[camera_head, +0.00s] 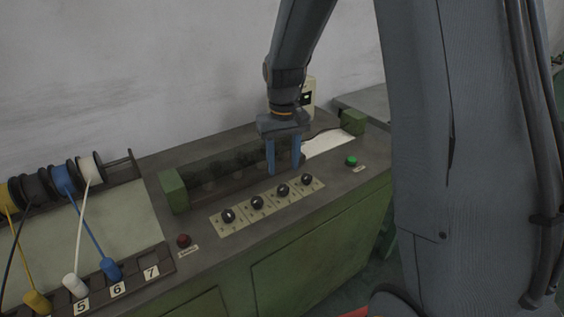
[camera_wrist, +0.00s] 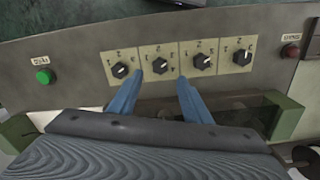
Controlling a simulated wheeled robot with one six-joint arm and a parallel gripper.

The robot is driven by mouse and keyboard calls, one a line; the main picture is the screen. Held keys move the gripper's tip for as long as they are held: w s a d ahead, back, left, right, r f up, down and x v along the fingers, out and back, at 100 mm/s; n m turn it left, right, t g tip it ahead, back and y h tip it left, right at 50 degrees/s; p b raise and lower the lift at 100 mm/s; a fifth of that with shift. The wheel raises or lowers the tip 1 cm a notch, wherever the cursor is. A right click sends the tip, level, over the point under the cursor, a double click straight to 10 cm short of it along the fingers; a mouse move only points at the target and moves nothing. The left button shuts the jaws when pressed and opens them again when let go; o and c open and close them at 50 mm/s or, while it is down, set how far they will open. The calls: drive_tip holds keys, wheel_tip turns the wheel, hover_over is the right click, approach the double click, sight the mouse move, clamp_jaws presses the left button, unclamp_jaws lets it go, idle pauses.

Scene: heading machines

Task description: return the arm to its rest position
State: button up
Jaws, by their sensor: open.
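My gripper (camera_head: 283,157) points down over the console, its two blue fingers apart with nothing between them. In the head view it hangs in front of the dark recess, just behind the row of knobs. In the wrist view the fingers of my gripper (camera_wrist: 157,88) reach toward the middle knobs. My arm (camera_head: 300,40) comes down from the top of the head view. I cannot tell whether the fingertips touch the panel.
Several black knobs (camera_head: 257,202) stand on the console top, with a green button (camera_head: 351,160) to the right and a red button (camera_head: 183,240) to the left. Green blocks (camera_head: 174,190) stand at the recess ends. Spools with coloured cables (camera_head: 87,228) are at left. A wall rises behind.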

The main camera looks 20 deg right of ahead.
drive_tip(key=s+r+t, duration=0.1)
drive_tip(key=s, duration=1.7)
drive_tip(key=shift+m, duration=0.3)
drive_tip(key=shift+w+d, duration=0.1)
